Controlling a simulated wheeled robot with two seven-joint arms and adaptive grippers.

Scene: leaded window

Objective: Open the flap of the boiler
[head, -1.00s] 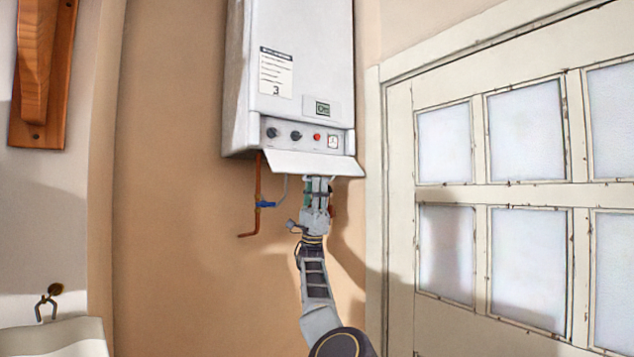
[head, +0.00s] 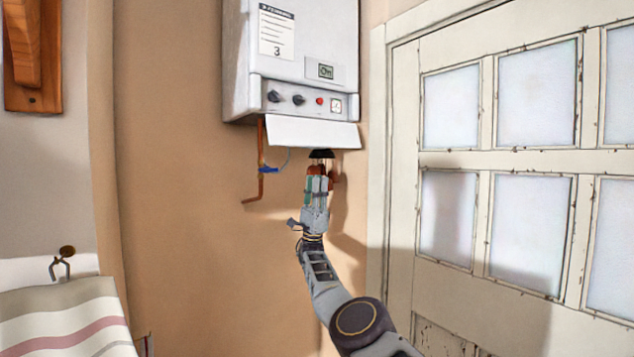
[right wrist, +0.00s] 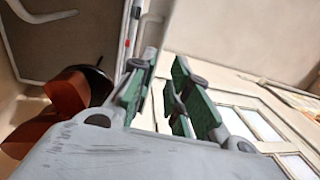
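The white boiler (head: 300,45) hangs on the wall in the head view. Its flap (head: 312,132) juts out, sloping down and forward, below the control panel (head: 300,98). The knobs, red button and gauge above it are uncovered. My right gripper (head: 318,178) points up just below the flap, with a visible gap between them. The right wrist view shows its two green-padded fingers (right wrist: 163,64) apart with nothing between them. The boiler's underside (right wrist: 75,40) shows beyond them at upper left. My left gripper is not in view.
A copper pipe with a blue valve (head: 268,169) hangs left of my right gripper. A dark-and-copper fitting (right wrist: 75,105) is close beside the fingers. A striped towel (head: 65,315) hangs at lower left.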

